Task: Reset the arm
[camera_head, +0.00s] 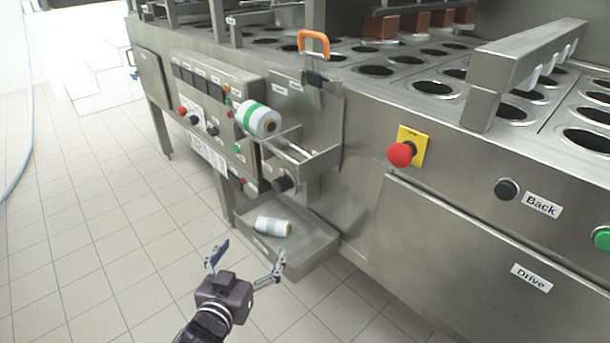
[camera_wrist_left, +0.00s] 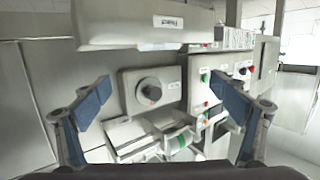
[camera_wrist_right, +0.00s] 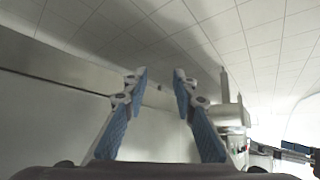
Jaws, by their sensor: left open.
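My left gripper (camera_head: 248,260) is open and empty, with its two blue-padded fingers spread wide. In the head view it is in front of the low metal tray (camera_head: 317,265), apart from it. A white roll (camera_head: 273,226) lies in that tray. The open fingers of my left gripper also show in the left wrist view (camera_wrist_left: 162,92), on either side of a dark knob on the machine. My right gripper (camera_wrist_right: 159,78) shows only in the right wrist view; its fingers are apart with nothing between them, near a plain metal panel and tiled floor.
A white and green roll (camera_head: 258,119) sits on the machine above the tray, near an orange handle (camera_head: 313,43). A red emergency button (camera_head: 401,154) projects from the machine front. Tiled floor (camera_head: 90,240) at the left is clear.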

